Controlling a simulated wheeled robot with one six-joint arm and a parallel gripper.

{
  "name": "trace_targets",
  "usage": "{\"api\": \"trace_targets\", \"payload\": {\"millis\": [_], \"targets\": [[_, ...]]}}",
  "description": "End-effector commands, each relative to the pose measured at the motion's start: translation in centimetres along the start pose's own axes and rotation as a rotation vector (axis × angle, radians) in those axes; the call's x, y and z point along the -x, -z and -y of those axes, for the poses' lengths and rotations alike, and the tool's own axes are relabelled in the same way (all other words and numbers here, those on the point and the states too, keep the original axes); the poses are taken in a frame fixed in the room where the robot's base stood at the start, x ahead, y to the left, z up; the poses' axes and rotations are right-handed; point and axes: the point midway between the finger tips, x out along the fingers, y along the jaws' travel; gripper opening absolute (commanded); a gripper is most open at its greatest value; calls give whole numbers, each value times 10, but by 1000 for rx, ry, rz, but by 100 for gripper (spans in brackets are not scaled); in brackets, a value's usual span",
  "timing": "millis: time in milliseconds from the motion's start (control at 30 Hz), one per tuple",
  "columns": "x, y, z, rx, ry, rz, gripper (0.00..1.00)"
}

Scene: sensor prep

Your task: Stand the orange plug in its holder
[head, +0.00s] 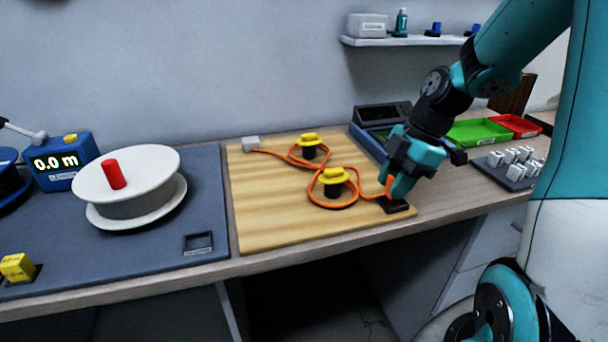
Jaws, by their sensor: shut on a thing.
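The orange plug (389,185) is between the fingertips of my gripper (398,188), with only a sliver of orange showing. My gripper is shut on it and points down at the right end of the wooden board. The black holder (396,206) is directly below the fingertips at the board's front right. Whether the plug is inside the holder or just above it is hidden by the fingers. An orange cable (352,203) runs from the plug around two yellow-capped posts (334,176) to a grey block (251,143).
A wooden board (260,215) bears the posts. Left are a white spool (140,170) and a blue meter reading 0.0 m (62,163). Behind my gripper is a blue-grey case (370,135). To the right are green (478,131) and red trays (518,125) and a rack of grey connectors (512,165).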

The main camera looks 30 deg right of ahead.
Motion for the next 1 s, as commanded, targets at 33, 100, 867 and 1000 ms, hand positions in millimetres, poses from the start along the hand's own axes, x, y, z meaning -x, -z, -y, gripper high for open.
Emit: {"api": "trace_targets", "payload": {"millis": [33,100,867,1000], "targets": [[0,0,0,0,0,0,8],[0,0,0,0,0,0,8],[-7,-3,0,0,0,0,8],[-9,-4,0,0,0,0,8]]}}
